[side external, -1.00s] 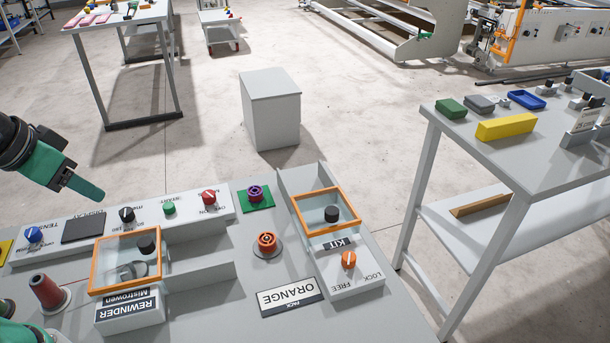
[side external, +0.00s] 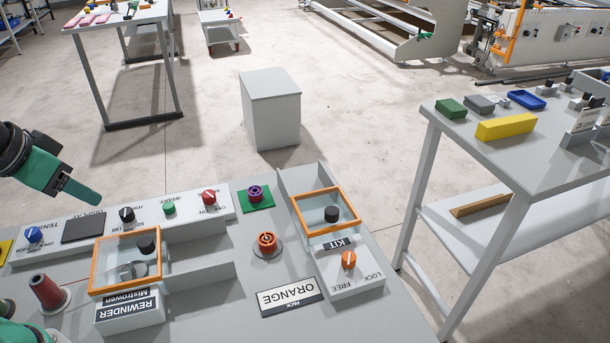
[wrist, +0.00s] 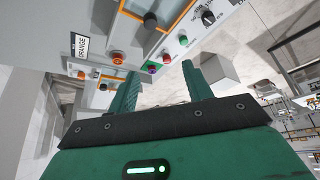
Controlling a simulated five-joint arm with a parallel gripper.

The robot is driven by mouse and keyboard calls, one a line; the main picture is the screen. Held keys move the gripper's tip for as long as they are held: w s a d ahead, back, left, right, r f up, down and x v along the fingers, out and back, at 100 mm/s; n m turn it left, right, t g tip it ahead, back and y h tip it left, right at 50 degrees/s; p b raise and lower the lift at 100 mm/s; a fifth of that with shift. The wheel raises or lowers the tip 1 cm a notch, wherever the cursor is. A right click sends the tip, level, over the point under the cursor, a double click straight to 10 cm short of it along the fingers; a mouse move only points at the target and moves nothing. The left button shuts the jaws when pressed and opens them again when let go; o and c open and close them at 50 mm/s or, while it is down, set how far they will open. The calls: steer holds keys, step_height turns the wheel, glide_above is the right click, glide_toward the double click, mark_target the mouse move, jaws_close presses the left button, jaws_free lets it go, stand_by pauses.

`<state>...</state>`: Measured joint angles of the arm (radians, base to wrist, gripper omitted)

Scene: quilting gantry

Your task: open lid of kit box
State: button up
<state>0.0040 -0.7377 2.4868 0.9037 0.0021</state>
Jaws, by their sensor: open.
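The kit box (side external: 345,285) is on the right of the grey worktop in the side view. Its clear lid (side external: 316,207) has an orange frame, carries a black knob (side external: 331,214) and lies closed. An orange knob (side external: 348,260) is on the box front, by the words LOCK and FREE. My gripper (side external: 92,196) is at the left, above the worktop and well away from the kit box. In the wrist view my gripper (wrist: 160,72) is open with nothing between its fingers. The lid's black knob (wrist: 103,87) also shows there, left of the fingers.
A control strip (side external: 185,222) runs along the far edge. A side table (side external: 530,165) stands at right.

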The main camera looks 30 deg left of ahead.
steer(key=w+d+r+m+g, duration=0.1)
steer(key=w+d+r, duration=0.15)
steer(key=w, duration=0.25)
steer(key=w+d+r+m, duration=0.1)
steer(key=w+d+r, duration=0.15)
steer(key=w, duration=0.25)
steer(key=m+g, duration=0.5)
steer(key=m, duration=0.2)
glide_above(332, 210)
steer(key=f, duration=1.4)
steer(key=shift+s+a, duration=0.1)
steer(key=shift+a, duration=0.2)
steer(key=shift+d+f, duration=0.4)
steer(key=shift+f, duration=0.05)
steer(key=shift+f, duration=0.1)
steer(key=shift+f, duration=3.8)
steer(key=shift+c, duration=0.2)
